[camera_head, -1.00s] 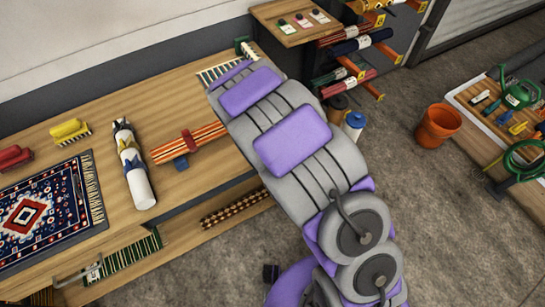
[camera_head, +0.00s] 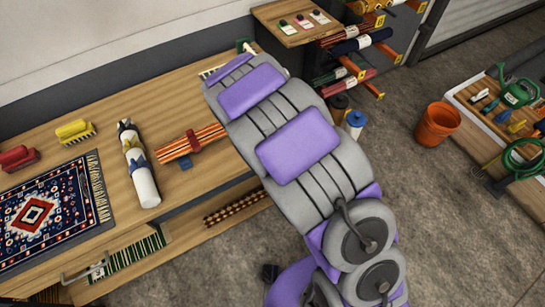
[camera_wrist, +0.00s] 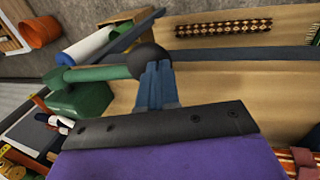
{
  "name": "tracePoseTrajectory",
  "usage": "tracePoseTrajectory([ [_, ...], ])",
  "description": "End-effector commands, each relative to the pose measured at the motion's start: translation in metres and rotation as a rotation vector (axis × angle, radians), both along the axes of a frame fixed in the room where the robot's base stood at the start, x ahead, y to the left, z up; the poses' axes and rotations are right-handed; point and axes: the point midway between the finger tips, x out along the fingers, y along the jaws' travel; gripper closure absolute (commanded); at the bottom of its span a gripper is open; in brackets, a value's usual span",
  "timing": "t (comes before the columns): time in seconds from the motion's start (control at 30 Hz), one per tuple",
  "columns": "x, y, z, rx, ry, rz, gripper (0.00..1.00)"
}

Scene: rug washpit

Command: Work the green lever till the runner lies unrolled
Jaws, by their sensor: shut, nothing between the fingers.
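In the wrist view a green lever (camera_wrist: 98,73) with a round black knob (camera_wrist: 150,58) reaches out from a green housing (camera_wrist: 82,97). My gripper (camera_wrist: 155,68) is shut and empty, its blue-grey fingertips right at the knob; I cannot tell whether they touch it. In the head view my arm covers the gripper and most of the far end of the bench. A small green part (camera_head: 243,46) shows past the arm there.
A roll rack (camera_head: 362,42) and orange bucket (camera_head: 437,124) stand to the right.

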Motion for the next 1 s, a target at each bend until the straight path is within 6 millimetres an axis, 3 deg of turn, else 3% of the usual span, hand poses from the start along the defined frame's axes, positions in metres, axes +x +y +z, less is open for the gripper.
tracePoseTrajectory([
  [0.2,-0.008,0.017,0.051,0.008,-0.008,0.003,1.0],
  [0.4,-0.015,0.025,0.08,0.007,-0.007,0.004,1.0],
  [1.0,-0.016,0.029,0.086,0.006,-0.008,0.005,1.0],
])
